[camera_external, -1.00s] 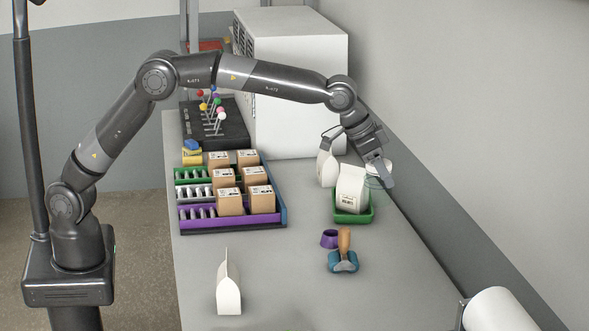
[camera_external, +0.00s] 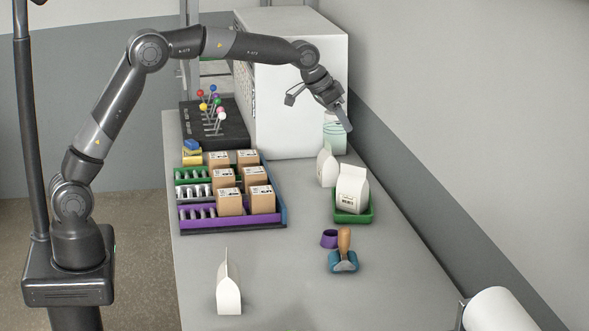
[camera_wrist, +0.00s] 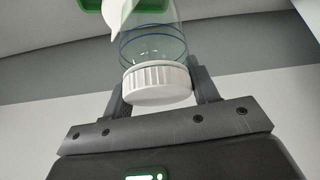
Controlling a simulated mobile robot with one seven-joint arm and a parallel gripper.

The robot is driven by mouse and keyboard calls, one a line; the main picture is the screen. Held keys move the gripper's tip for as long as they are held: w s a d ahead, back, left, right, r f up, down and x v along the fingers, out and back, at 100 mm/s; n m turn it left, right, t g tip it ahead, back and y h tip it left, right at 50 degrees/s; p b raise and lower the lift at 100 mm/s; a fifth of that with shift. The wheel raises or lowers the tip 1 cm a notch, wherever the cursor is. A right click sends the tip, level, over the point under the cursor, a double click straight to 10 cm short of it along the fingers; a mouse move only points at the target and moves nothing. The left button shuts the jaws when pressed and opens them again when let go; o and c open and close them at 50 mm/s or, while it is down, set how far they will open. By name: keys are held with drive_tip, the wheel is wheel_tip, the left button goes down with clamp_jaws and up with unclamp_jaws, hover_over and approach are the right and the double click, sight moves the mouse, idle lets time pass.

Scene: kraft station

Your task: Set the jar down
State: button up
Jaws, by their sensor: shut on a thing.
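The jar (camera_external: 334,139) is clear greenish glass. It is small beside the right front corner of the white cabinet in the external view. In the wrist view its ribbed white lid (camera_wrist: 157,84) sits between my two fingers, and the glass body (camera_wrist: 152,45) with a dark blue line extends away above it. My gripper (camera_external: 336,118) is shut on the jar at its lid end. The jar's lower end is just above or behind the cartons in the picture; I cannot tell whether it touches the table.
A white carton (camera_external: 351,187) stands in a green tray (camera_external: 354,217), with another carton (camera_external: 327,168) behind it. The white cabinet (camera_external: 290,80) is close by. A stamp (camera_external: 343,260) and purple ring (camera_external: 329,239) lie nearer. A rack of boxes (camera_external: 283,225) stands left. The middle tabletop is clear.

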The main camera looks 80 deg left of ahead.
drive_tip(key=s+a+n+y, duration=0.1)
drive_tip(key=s+a, duration=0.2)
drive_tip(key=a, duration=0.5)
drive_tip(key=s+a+n, duration=0.1)
drive_tip(key=s+a, duration=0.3)
drive_tip(key=a, duration=0.3)
drive_tip(key=shift+w+a+f, duration=0.1)
drive_tip(key=shift+a+f, duration=1.95)
drive_tip(key=shift+f, duration=0.6)
drive_tip(key=shift+w+a+f, duration=0.1)
drive_tip(key=shift+a+f, duration=1.9)
drive_tip(key=shift+f, duration=0.7)
drive_tip(key=shift+w+a+f, duration=0.1)
drive_tip(key=shift+a+f, duration=1.95)
drive_tip(key=shift+f, duration=0.6)
drive_tip(key=shift+f, duration=0.15)
drive_tip(key=o, duration=1.3)
